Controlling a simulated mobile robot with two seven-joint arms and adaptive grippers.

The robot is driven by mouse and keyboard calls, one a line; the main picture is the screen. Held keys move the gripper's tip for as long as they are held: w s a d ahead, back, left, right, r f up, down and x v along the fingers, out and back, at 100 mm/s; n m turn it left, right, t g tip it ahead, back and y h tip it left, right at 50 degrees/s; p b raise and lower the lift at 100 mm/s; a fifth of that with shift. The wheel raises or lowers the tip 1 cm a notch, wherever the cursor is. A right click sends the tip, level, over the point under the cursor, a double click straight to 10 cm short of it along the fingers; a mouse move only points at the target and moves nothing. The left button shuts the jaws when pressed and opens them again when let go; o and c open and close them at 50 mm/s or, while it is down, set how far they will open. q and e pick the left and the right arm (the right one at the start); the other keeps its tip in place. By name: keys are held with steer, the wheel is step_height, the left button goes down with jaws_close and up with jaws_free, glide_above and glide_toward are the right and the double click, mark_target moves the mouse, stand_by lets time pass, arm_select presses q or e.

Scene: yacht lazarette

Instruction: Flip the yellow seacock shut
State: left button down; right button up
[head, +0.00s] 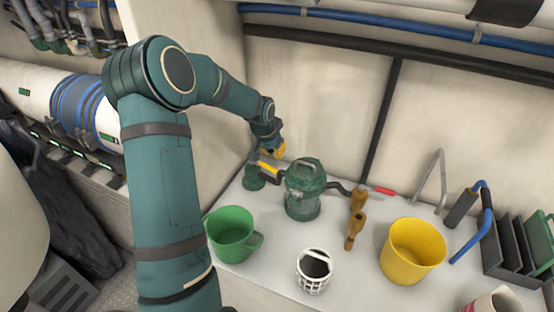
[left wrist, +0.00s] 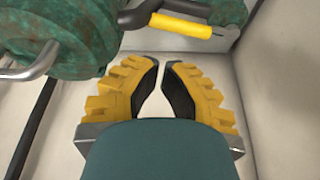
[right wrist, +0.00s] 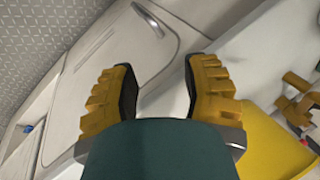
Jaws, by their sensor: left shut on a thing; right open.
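The yellow seacock is a small green-crusted valve (head: 254,178) beside the large green strainer, with a yellow-sleeved lever (head: 268,169) slanting toward the strainer. The yellow sleeve (left wrist: 181,25) also shows in the left wrist view, just beyond my fingertips. My left gripper (head: 277,150) is over the lever. In the left wrist view its fingers (left wrist: 162,66) are nearly together, with a narrow gap, and I see nothing between them. Whether a finger touches the lever I cannot tell. My right gripper (right wrist: 158,72) is open and empty; it is outside the head view.
The green strainer (head: 304,194) stands close to the lever. A red-handled lever (head: 383,190) lies beyond brass fittings (head: 356,212). A green mug (head: 230,236), a white basket (head: 313,280) and a yellow bucket (head: 411,254) occupy the white bench. A wall rises behind the valve.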

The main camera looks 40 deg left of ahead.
mark_target(270, 167)
arm_select(q)
steer(key=v, duration=0.4)
steer(key=c, duration=1.2)
jaws_free()
steer(key=shift+s+r, duration=0.1)
steer(key=shift+r, duration=0.1)
steer(key=o, duration=0.3)
steer(key=shift+r, duration=0.15)
steer(key=f+n+p, duration=0.1)
steer(key=f+n, duration=0.3)
steer(key=n, duration=0.1)
steer(key=w+a+f+n+g+p, duration=0.1)
steer(key=f+n, duration=0.3)
steer(key=n, duration=0.2)
steer(key=a+f+n+p, duration=0.1)
steer(key=f+n, duration=0.3)
steer(key=n, duration=0.2)
steer(key=shift+w+f+g+p, duration=0.1)
steer(key=shift+w+g+p, duration=0.2)
steer(key=shift+g+p, duration=0.1)
jaws_close()
